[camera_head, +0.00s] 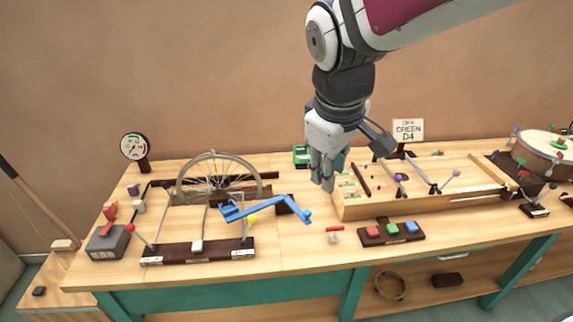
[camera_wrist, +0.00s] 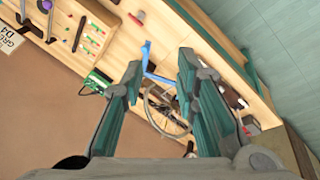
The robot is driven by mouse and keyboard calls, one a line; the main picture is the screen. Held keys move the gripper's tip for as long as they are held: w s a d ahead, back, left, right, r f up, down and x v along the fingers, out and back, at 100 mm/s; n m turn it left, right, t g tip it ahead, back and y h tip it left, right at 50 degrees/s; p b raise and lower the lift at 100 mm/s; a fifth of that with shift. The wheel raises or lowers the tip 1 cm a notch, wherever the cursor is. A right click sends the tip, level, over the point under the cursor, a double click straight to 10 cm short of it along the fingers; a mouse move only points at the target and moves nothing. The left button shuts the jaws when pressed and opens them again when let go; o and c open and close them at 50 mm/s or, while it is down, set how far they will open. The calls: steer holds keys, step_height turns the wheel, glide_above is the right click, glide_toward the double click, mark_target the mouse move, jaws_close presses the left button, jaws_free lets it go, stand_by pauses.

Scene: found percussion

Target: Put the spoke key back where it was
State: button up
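My gripper (camera_head: 322,182) hangs over the middle of the bench, left of the wooden tray. In the wrist view its two fingers (camera_wrist: 160,68) are wide apart with nothing between them. A spoked wheel (camera_head: 220,180) stands at the left of the bench, and it also shows between the fingers in the wrist view (camera_wrist: 166,110). I cannot pick out the spoke key for certain. A small red-topped piece with a pale lower part (camera_head: 334,234) lies on bare wood near the front edge. It also shows in the wrist view (camera_wrist: 138,17).
A blue lever (camera_head: 265,206) reaches across in front of the wheel. A dark block with red, green and blue buttons (camera_head: 392,232) sits front centre. The tray (camera_head: 455,205) has pegs and balls. A green box (camera_head: 301,156) and a sign (camera_head: 408,130) stand behind.

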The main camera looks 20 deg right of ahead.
steer(key=s+a+r+m+t+y, duration=0.2)
steer(key=s+a+m, duration=0.2)
steer(key=s, duration=0.5)
steer(key=shift+s+a+r, duration=0.25)
steer(key=shift+s+a, duration=0.15)
steer(key=shift+a, duration=0.3)
stand_by(0.4)
